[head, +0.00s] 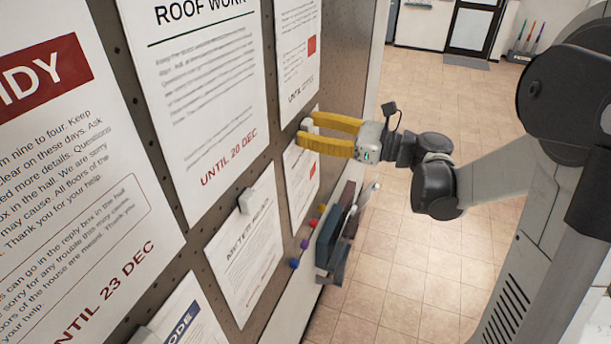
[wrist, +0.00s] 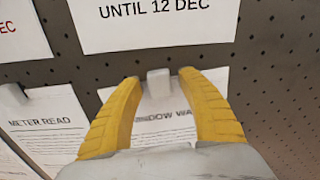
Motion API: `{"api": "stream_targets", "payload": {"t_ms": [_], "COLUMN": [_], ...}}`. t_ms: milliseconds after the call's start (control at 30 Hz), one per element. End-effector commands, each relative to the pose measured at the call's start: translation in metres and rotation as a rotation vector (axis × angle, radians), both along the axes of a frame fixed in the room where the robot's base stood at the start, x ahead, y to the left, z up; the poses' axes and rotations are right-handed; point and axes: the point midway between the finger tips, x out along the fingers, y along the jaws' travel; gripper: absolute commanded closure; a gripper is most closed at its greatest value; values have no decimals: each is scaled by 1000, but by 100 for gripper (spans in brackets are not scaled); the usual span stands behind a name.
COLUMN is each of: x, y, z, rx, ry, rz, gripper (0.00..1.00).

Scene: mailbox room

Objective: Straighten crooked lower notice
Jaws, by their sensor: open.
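A lower notice headed "WINDOW WA…" (wrist: 165,112) hangs on the pegboard under a white clip (wrist: 158,84). Its top edge slopes a little more than the bottom edge of the notice above, so it looks slightly tilted. In the head view this notice (head: 302,185) is partly covered by my gripper (head: 306,128). The gripper's yellow fingers are open, one on each side of the clip. In the wrist view the open gripper (wrist: 158,76) frames the clip and hides parts of the notice. I cannot tell whether the fingers touch the clip.
The "UNTIL 12 DEC" notice (wrist: 155,22) hangs just above. The "METER READ" notice (head: 245,255) hangs to the left. Coloured pins (head: 305,243) and a rack of dark folders (head: 332,240) are below. The tiled floor (head: 420,270) is clear.

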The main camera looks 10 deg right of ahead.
Motion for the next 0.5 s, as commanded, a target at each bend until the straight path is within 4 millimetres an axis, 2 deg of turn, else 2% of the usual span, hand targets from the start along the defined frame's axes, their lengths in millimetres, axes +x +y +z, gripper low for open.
{"api": "stream_targets", "payload": {"t_ms": [33, 67, 200, 500], "x": [0, 0, 0, 0], "y": [0, 0, 0, 0], "z": [0, 0, 0, 0], "rx": [0, 0, 0, 25], "ry": [0, 0, 0, 33], "rz": [0, 0, 0, 0], "gripper": [53, 57, 100, 100]}}
